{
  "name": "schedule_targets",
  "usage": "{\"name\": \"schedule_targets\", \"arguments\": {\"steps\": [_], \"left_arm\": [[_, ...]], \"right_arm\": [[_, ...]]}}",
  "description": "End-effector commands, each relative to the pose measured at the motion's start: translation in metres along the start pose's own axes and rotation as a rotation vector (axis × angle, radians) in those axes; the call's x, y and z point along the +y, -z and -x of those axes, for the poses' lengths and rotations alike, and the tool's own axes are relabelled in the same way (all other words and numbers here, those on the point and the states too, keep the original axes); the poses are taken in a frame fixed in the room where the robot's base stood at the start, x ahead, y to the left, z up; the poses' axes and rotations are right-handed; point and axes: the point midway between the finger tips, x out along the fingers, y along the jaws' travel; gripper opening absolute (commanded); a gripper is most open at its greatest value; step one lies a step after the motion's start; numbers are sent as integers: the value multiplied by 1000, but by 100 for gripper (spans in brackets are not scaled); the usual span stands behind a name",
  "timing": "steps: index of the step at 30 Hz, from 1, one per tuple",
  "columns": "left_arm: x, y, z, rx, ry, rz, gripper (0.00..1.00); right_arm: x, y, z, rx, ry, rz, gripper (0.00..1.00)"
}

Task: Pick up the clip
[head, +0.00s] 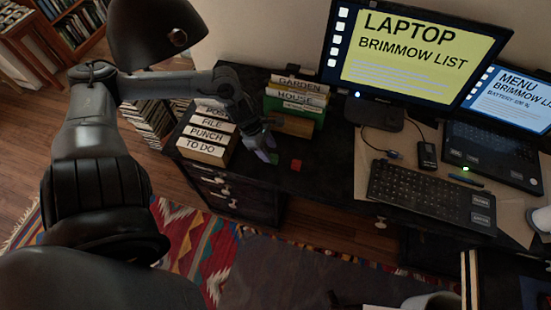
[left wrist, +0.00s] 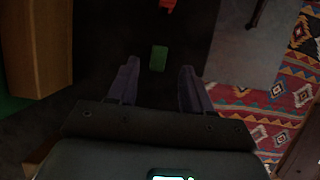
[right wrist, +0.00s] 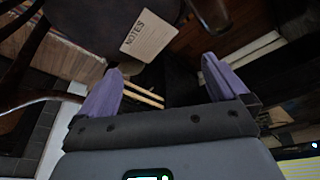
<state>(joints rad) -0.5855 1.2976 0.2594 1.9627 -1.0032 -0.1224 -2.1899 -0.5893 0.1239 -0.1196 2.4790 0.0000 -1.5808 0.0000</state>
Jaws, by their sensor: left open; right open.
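A small green piece (head: 274,158) lies on the dark desk, and a small red piece (head: 296,164) lies just right of it. I cannot tell which is the clip. My left gripper (head: 267,152) is open and empty, right at the green piece. In the left wrist view, the green piece (left wrist: 158,58) shows between the spread fingertips (left wrist: 160,68), and the red piece (left wrist: 168,5) is at the top edge, beyond them. My right gripper (right wrist: 160,66) is open, with nothing between its fingers, away from both pieces.
Labelled boxes or books (head: 205,137) stand left of my left gripper. A book stack (head: 295,100) stands behind it. A monitor (head: 415,45), keyboard (head: 420,195) and laptop (head: 495,150) fill the right. A NOTES card (right wrist: 150,36) shows in the right wrist view. Bare desk lies right of the red piece.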

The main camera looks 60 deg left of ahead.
Motion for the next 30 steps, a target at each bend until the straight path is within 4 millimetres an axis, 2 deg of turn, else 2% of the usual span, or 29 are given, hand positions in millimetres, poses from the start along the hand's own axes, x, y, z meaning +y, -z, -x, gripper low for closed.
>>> {"name": "schedule_targets", "arguments": {"steps": [15,27,28,30], "left_arm": [[1,0,-44,-4,-4,3,50],[0,-1,-50,-1,-2,2,50],[0,-1,-50,-1,-2,2,48],[0,-1,-50,-1,-2,2,38]], "right_arm": [[-1,-4,-26,10,1,-2,100],[-2,-4,-28,12,4,-5,100],[-2,-4,-28,12,4,-5,100],[-2,-4,-28,12,4,-5,100]]}}
